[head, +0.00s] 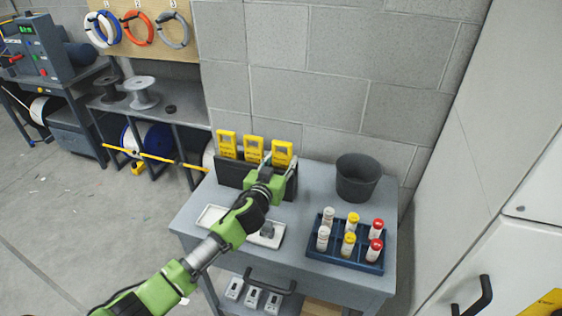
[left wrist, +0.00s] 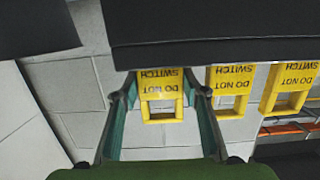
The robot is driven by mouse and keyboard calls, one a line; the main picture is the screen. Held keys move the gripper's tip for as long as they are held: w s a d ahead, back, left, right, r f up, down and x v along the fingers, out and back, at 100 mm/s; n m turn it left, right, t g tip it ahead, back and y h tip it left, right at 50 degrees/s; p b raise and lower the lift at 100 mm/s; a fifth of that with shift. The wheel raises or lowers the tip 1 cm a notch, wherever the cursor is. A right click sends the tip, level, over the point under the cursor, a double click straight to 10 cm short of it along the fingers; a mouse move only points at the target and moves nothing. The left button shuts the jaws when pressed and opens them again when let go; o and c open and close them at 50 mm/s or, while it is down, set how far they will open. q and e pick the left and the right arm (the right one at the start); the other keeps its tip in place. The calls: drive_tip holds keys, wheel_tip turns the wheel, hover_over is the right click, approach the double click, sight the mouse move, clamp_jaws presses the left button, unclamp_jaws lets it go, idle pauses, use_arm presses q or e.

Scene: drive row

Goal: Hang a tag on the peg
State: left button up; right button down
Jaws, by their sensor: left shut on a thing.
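Three yellow tags stand in a row in a dark rack (head: 232,175) on the grey cart: a left tag (head: 226,144), a middle tag (head: 252,148) and a right tag (head: 281,152). My left gripper (head: 279,163) is shut on the right tag, which still stands at the rack. In the left wrist view the fingers (left wrist: 161,100) hold the sides of this tag (left wrist: 160,82), which reads "DO NOT SWITCH" upside down. The other two tags (left wrist: 230,78) show to the right there. I cannot make out a tag peg. My right gripper is not in view.
On the cart (head: 300,180) stand a black bin (head: 357,178), a blue rack (head: 340,262) of capped tubes and a white tray (head: 210,217). A white cabinet (head: 500,190) is close on the right. Coils (head: 137,27) hang on a board at the back left. Open floor lies left.

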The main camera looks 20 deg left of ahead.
use_arm(q)
drive_tip(key=shift+r, duration=0.1)
drive_tip(key=shift+r+p, duration=0.4)
drive_tip(key=shift+p, duration=0.05)
drive_tip(key=shift+r+p, duration=1.55)
drive_tip(key=shift+r, duration=0.25)
drive_tip(key=shift+s, duration=0.1)
drive_tip(key=s+r+p, duration=0.2)
drive_tip(key=s+p, duration=0.1)
drive_tip(key=s, duration=0.5)
drive_tip(key=shift+a, duration=0.15)
drive_tip(key=shift+w, duration=0.1)
